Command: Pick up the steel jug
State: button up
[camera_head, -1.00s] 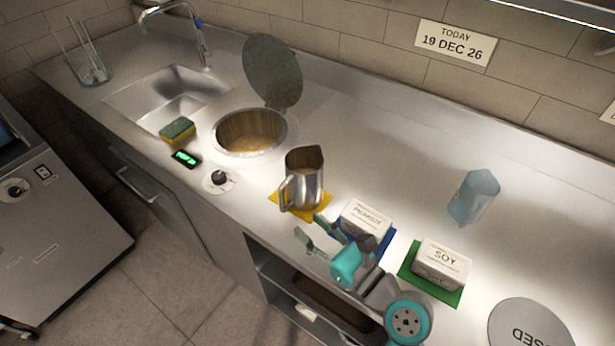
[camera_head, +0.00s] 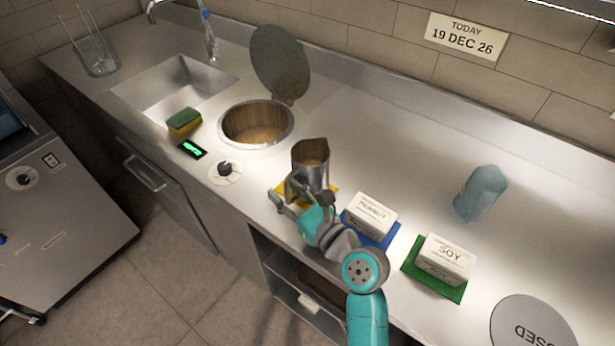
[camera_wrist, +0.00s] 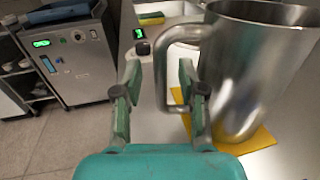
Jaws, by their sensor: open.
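The steel jug (camera_head: 311,160) stands upright on a yellow mat (camera_head: 287,192) on the counter, with brownish contents showing inside its mouth. In the wrist view the jug (camera_wrist: 255,70) fills the right side, and its handle (camera_wrist: 163,75) points left. My gripper (camera_head: 281,193) is at the handle side of the jug, in front of it. In the wrist view my gripper (camera_wrist: 158,80) is open, with one finger left of the handle and the other right of it, near the jug wall. Whether a finger touches the handle I cannot tell.
A white PEANUT tub (camera_head: 370,214) on a blue mat stands close right of my gripper. A SOY tub (camera_head: 446,257) on a green mat is further right. A round well (camera_head: 256,124) with a raised lid (camera_head: 279,62) lies behind left. A bluish container (camera_head: 480,192) stands at right.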

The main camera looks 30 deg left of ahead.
grip_shut()
jog(key=shift+r, duration=0.1)
